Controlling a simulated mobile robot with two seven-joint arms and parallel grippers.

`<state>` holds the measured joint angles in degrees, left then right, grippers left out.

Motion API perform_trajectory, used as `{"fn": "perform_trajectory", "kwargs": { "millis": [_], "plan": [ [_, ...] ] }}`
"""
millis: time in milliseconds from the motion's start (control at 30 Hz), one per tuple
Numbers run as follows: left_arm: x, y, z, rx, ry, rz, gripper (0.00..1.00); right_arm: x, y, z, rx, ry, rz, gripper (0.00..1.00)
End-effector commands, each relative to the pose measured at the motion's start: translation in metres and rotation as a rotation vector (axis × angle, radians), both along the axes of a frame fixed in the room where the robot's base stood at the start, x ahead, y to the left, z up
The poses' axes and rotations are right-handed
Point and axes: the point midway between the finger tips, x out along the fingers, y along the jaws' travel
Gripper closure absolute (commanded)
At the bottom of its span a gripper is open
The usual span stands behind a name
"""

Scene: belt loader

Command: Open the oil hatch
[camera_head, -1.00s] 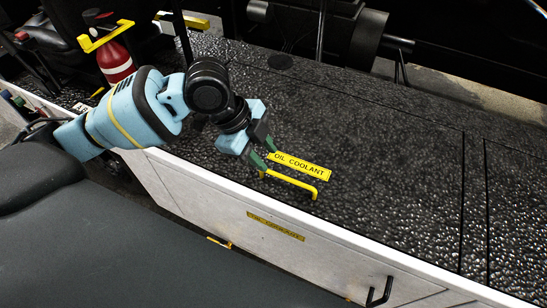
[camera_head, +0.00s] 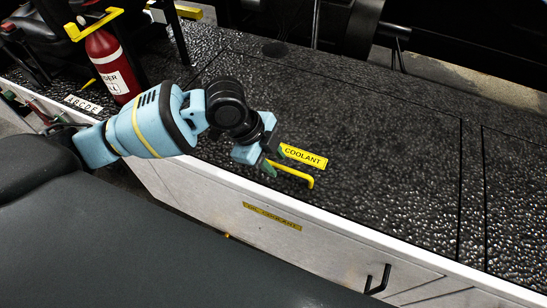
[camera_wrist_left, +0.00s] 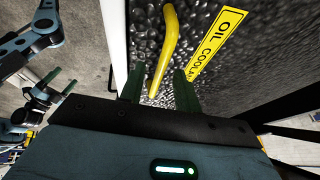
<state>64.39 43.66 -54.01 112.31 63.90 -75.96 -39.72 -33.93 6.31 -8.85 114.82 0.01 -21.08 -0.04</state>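A yellow bar handle (camera_head: 296,175) sits on the black textured hatch surface, beside a yellow label (camera_head: 305,157) whose visible part reads "COOLANT". My left gripper (camera_head: 275,163) is over the left end of this handle and hides that end in the head view. In the left wrist view its two green fingers (camera_wrist_left: 158,88) are apart, and the near end of the yellow handle (camera_wrist_left: 165,50) shows between and beyond them. Contact cannot be told. The "OIL COOLANT" label (camera_wrist_left: 216,45) lies to the right there. My right gripper (camera_wrist_left: 60,88) shows at the left, its fingers apart and empty.
A white side panel (camera_head: 225,208) with another yellow label and a black handle (camera_head: 378,280) runs below the hatch edge. A red extinguisher (camera_head: 112,65) stands at the upper left. The black textured deck (camera_head: 400,150) right of the handle is clear.

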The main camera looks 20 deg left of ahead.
Motion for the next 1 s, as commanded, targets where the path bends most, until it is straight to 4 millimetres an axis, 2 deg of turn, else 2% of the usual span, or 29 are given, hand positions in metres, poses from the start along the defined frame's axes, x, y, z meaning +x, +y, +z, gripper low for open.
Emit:
{"fn": "perform_trajectory", "kwargs": {
  "millis": [233,500,833,1000],
  "plan": [
    [0.000,0.000,0.000,0.000,-0.001,0.000,0.67,0.004,0.000,0.001,0.001,-0.008,-0.001,0.17],
    [0.000,0.000,0.000,0.000,-0.001,0.000,1.00,0.001,0.001,0.001,0.002,-0.002,-0.003,0.17],
    [0.001,0.000,0.001,0.000,-0.001,0.000,1.00,-0.002,0.001,0.001,0.003,0.002,-0.003,0.17],
    [0.011,0.000,0.008,0.000,-0.006,0.002,1.00,0.000,0.001,0.004,0.002,-0.003,-0.003,0.17]
  ]
}}
